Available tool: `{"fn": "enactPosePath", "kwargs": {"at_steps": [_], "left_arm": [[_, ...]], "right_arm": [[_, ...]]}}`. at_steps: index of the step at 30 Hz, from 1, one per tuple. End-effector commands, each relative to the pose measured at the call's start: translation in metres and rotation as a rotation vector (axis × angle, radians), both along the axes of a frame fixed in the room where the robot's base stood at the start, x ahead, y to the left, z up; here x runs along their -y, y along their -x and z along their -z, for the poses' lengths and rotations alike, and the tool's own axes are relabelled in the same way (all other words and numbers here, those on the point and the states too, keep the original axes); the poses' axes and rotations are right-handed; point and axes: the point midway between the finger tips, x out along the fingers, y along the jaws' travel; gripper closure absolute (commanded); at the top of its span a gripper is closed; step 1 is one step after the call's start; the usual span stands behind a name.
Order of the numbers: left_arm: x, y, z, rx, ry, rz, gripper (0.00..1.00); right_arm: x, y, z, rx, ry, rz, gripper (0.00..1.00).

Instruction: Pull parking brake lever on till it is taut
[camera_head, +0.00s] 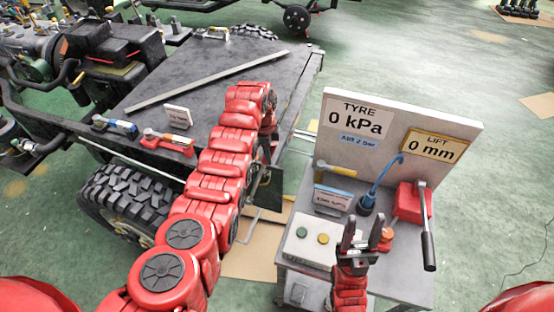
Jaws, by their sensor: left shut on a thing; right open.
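My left arm reaches over the chassis side, and its end bends down by the edge of the dark flat deck (205,75). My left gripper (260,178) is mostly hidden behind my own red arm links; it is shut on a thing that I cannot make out. A thin grey bent rod (249,236) shows just below it, beside the chassis. I cannot clearly tell the parking brake lever from the other parts there.
The cart carries a readout board (455,118), a red box with a black-handled lever (428,235), a blue hose and buttons. A black tyre (125,200) stands under the chassis. Green floor lies open at right.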

Motion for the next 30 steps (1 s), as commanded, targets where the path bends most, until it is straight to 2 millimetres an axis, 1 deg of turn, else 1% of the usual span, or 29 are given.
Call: {"fn": "enactPosePath", "kwargs": {"at_steps": [1, 3, 10, 11, 15, 25, 30], "left_arm": [[-0.005, -0.002, 0.0, 0.001, 0.01, -0.002, 1.0], [-0.007, -0.002, -0.002, -0.003, 0.017, 0.001, 1.0], [-0.007, -0.002, -0.003, -0.003, 0.017, 0.002, 1.0], [-0.007, -0.002, -0.003, -0.003, 0.017, 0.002, 0.59], [-0.007, -0.002, -0.003, -0.003, 0.017, 0.002, 0.34], [-0.007, -0.002, -0.003, -0.003, 0.017, 0.002, 0.33], [-0.008, -0.004, -0.015, 0.004, 0.019, 0.002, 0.33]], "right_arm": [[0.0, 0.0, 0.005, 0.0, 0.0, 0.0, 0.5], [0.0, 0.0, 0.005, 0.001, 0.0, 0.0, 0.5], [0.0, 0.0, 0.003, 0.0, 0.0, 0.0, 0.5], [0.0, 0.0, 0.003, 0.0, 0.0, 0.0, 0.5], [0.0, 0.0, 0.003, 0.0, 0.0, 0.0, 0.5], [0.0, 0.0, 0.004, 0.0, 0.0, 0.0, 0.5], [0.0, 0.0, 0.011, 0.0, 0.0, 0.0, 0.5]]}}
